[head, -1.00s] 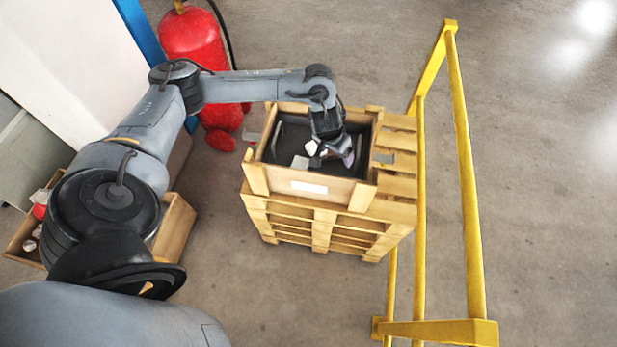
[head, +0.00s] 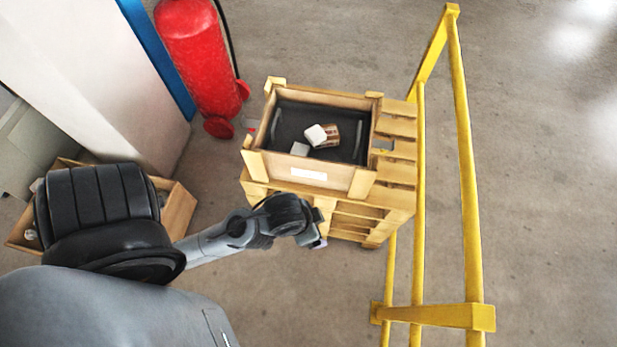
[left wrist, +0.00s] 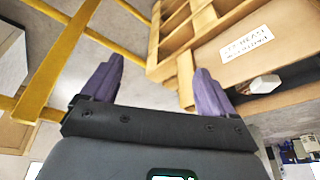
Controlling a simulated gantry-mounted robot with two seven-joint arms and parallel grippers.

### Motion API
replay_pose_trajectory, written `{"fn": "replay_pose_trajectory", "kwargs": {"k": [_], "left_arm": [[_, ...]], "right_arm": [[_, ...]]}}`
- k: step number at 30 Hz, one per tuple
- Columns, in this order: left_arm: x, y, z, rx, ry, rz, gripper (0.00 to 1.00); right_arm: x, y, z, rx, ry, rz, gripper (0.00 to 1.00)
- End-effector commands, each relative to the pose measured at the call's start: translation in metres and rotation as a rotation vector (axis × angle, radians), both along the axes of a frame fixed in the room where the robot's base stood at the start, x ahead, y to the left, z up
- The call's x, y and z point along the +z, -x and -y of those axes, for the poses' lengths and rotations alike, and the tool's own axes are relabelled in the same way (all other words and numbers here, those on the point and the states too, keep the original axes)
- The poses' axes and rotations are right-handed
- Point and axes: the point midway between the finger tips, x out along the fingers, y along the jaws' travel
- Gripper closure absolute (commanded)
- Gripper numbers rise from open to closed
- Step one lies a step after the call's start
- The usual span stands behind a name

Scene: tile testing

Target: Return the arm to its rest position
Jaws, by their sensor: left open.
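My left arm comes in from the left in the head view, and its gripper (head: 318,243) hangs in front of the stacked pallets, outside the wooden crate. In the left wrist view the two purple fingers of my left gripper (left wrist: 152,88) are spread apart with nothing between them. The crate with its white label shows beyond the right finger there. My right gripper is not in view.
The wooden crate (head: 261,162) with a dark lining holds a few white tiles (head: 316,135) and a brown striped piece (head: 332,134). It stands on wooden pallets (head: 352,220). A yellow railing (head: 465,190) is at right, a red extinguisher (head: 198,55) behind, a box (head: 178,212) at left.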

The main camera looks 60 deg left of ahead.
Motion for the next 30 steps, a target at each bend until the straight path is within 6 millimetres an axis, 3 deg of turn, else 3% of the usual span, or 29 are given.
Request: {"fn": "replay_pose_trajectory", "kwargs": {"k": [4, 13, 17, 23, 30], "left_arm": [[-0.001, 0.011, -0.005, 0.003, -0.001, -0.030, 0.12], [0.000, 0.010, -0.005, 0.001, -0.002, -0.029, 0.12], [0.010, 0.010, -0.005, 0.001, -0.002, -0.029, 0.12], [0.047, 0.010, -0.004, 0.001, -0.002, -0.029, 0.12], [0.119, 0.010, -0.004, 0.001, -0.001, -0.028, 0.12]], "right_arm": [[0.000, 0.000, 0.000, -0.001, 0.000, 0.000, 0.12], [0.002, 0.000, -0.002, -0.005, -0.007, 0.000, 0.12], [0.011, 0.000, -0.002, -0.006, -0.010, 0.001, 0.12], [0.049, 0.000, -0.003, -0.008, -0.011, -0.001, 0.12], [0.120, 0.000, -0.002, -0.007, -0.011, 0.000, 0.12]]}}
